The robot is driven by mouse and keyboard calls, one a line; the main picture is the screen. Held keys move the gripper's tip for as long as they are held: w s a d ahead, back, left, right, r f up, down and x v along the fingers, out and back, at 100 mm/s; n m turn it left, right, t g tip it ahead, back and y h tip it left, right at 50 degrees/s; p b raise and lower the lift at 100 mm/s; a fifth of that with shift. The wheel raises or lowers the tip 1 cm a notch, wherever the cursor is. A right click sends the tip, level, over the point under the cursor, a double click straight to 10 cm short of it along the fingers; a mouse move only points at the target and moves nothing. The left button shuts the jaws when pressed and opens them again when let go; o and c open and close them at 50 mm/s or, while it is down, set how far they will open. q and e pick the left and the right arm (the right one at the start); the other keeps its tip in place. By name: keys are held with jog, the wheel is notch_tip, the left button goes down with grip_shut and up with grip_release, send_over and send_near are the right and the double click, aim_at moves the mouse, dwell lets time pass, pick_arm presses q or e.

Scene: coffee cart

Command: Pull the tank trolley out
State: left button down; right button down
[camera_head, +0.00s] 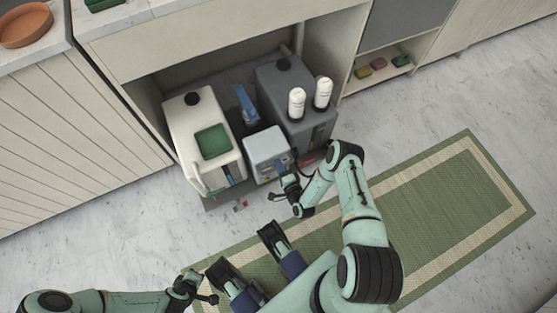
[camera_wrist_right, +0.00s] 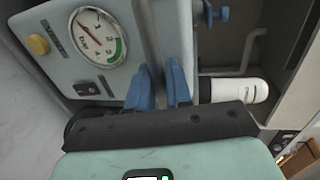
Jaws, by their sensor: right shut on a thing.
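The tank trolley (camera_head: 213,203) is a low dark platform in the open bay under the counter, its front edge at the bay mouth. It carries a white tank (camera_head: 228,171) with a green top panel, a dark grey tank (camera_head: 281,86), and a small grey box (camera_head: 266,146) in front. My right gripper (camera_head: 284,168) is at the front of the grey box. In the right wrist view its blue fingers (camera_wrist_right: 160,88) are shut on a grey upright bar (camera_wrist_right: 149,35) beside a round gauge. My left gripper (camera_head: 207,297) is low at the left, away from the trolley; its fingers are unclear.
Two white cartridges (camera_head: 297,103) stand at the dark tank. The bay's side walls (camera_head: 325,47) stand close on both sides. A shelf with small coloured items (camera_head: 379,63) is at right.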

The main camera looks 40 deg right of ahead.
pick_arm(q)
jog(key=shift+s+r, duration=0.15)
pick_arm(e)
jog(key=shift+s+a, duration=0.15)
jog(key=shift+s, duration=0.3)
jog(key=c, duration=1.2)
grip_release()
